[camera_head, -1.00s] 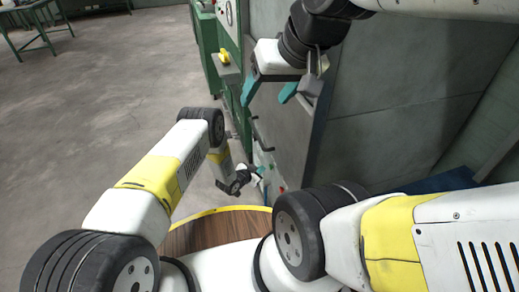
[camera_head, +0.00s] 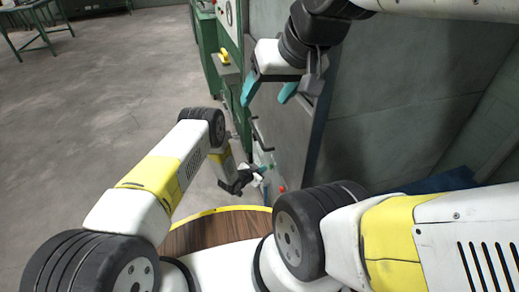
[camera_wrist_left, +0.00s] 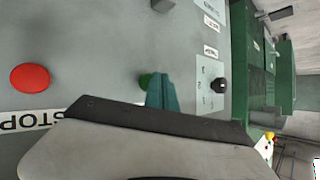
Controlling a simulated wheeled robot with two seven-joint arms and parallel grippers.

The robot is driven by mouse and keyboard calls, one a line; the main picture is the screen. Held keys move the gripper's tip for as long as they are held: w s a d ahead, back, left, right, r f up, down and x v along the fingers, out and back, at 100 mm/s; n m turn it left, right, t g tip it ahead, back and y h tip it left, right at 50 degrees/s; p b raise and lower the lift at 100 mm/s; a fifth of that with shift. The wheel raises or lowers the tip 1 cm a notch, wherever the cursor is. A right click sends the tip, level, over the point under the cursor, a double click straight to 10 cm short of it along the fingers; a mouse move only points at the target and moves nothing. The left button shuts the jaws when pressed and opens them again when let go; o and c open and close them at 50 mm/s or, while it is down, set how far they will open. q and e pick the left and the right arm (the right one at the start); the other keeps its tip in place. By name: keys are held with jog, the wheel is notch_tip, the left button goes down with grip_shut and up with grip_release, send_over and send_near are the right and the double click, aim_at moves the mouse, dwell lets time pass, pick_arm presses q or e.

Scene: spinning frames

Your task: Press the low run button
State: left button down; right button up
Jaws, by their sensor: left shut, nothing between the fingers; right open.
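A grey machine panel (camera_wrist_left: 100,40) carries a large red button (camera_wrist_left: 30,78) by a STOP label, with a green button (camera_wrist_left: 144,81) to its right in the left wrist view. The shut teal fingertips of my left gripper (camera_wrist_left: 162,92) overlap the green button and hide part of it; I cannot tell whether they touch it. In the head view my left gripper (camera_head: 264,170) is low at the panel, near the red button (camera_head: 282,188). My right gripper (camera_head: 270,93) is open and empty, higher up in front of the machine.
A black knob (camera_wrist_left: 218,86) sits on a white label plate right of the green button. A round wooden top with a yellow rim (camera_head: 215,230) lies below my left arm. Grey floor (camera_head: 100,100) is clear to the left; a green table (camera_head: 30,25) stands far back.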

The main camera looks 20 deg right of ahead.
pick_arm(q)
jog(key=shift+d, duration=0.6)
dwell(0.7)
jog(key=shift+a, duration=1)
jog(key=a, duration=0.5)
jog(key=shift+s, duration=0.1)
dwell(0.6)
